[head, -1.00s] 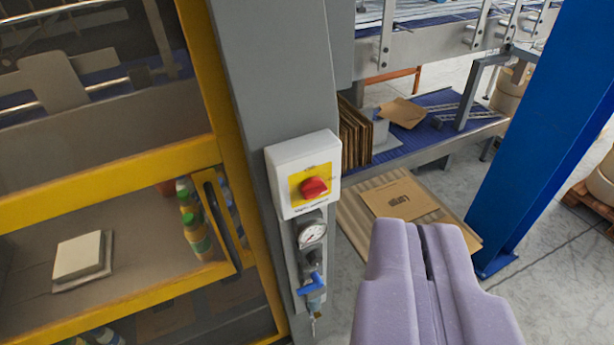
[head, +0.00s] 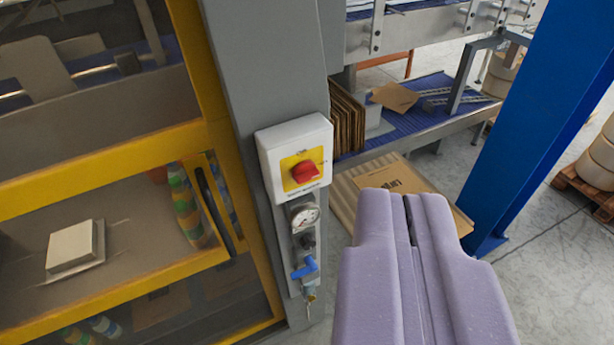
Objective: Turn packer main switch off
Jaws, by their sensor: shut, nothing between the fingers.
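The packer main switch is a red rotary knob (head: 305,172) on a yellow plate (head: 291,184) in a white box (head: 266,148). The box is fixed to the grey column (head: 262,62), left of the picture's middle. The knob's grip looks roughly level, slightly tilted; the lettering around it is too small to read. My gripper (head: 403,198) is pale purple, at the lower right. It is shut and empty, apart from the switch and to its right in the picture.
A pressure gauge (head: 304,216) and a blue valve handle (head: 305,267) hang just below the box. A yellow-framed machine guard (head: 110,168) stands to the left. A blue post (head: 530,110) stands on the right. Flat cardboard (head: 350,190) lies behind my gripper.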

